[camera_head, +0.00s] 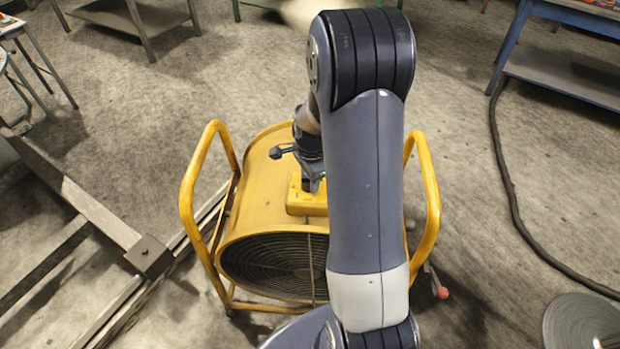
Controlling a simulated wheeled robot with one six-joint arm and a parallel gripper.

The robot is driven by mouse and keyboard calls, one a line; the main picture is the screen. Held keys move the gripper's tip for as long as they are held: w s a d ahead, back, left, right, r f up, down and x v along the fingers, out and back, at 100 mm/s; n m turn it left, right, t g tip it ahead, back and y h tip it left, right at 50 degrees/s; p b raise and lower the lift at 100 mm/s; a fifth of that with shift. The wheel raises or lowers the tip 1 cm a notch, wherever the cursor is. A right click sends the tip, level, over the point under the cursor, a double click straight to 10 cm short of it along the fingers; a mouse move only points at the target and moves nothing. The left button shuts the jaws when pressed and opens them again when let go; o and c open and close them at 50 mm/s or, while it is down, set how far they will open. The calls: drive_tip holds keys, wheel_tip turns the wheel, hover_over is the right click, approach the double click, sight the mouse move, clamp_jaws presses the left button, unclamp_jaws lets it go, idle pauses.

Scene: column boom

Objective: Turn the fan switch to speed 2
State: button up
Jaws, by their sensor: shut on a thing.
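The yellow drum fan (250,215) stands on the floor in the middle of the view, with a dark round grille (270,262) facing me. A yellow switch box (300,200) sits on top of the drum. My gripper (313,183) points down at the switch box and is shut on the fan switch, as far as I can tell. The switch knob and its speed marks are hidden by the gripper and my arm. My arm covers the right part of the fan.
Yellow tube handles rise on the left (190,190) and right (430,190) of the fan. A dark cable (510,190) runs along the floor at right. Metal beams (90,205) lie at left. A blue table (565,80) stands at the upper right.

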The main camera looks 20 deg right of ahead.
drive_tip(key=o, duration=1)
drive_tip(key=shift+r, duration=0.1)
drive_tip(key=r, duration=1)
drive_tip(key=shift+s+r, duration=0.3)
drive_tip(key=f, duration=1)
drive_tip(key=shift+w+f, duration=0.25)
drive_tip(key=shift+f, duration=0.15)
drive_tip(key=shift+n, duration=0.3)
